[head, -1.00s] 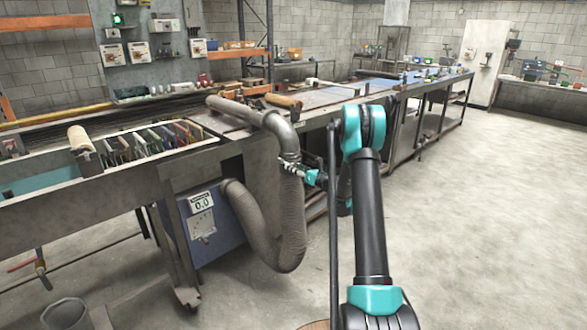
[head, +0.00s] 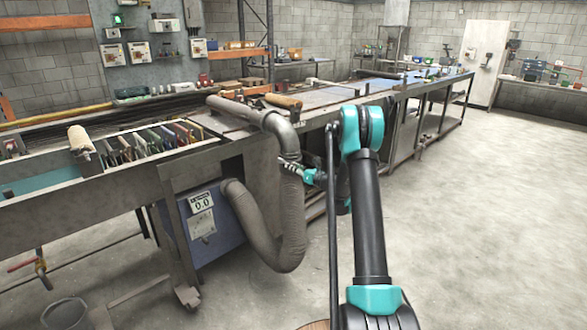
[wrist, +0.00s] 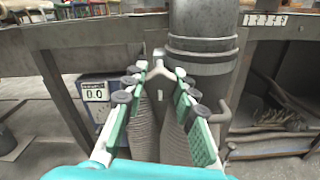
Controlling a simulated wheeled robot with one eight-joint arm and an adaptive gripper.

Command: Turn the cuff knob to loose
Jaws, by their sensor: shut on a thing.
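The cuff (wrist: 203,50) is a grey banded collar where the metal pipe meets the flexible hose; in the head view it is beside my gripper (head: 290,168). In the wrist view my gripper (wrist: 158,70) has its two green-and-white fingers drawn together at the tips, left of the cuff. They are shut on the small grey cuff knob (wrist: 158,54), which is mostly hidden between the tips. I cannot read its setting. The ribbed hose (head: 268,240) hangs below in a U and runs to the blue unit (head: 206,232).
The unit's display (head: 201,203) reads 0.0. A long metal bench (head: 225,150) runs behind the pipe (head: 250,112). In the wrist view a bent rod (wrist: 222,125) stands close to the right finger. The floor (head: 480,230) to the right is clear.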

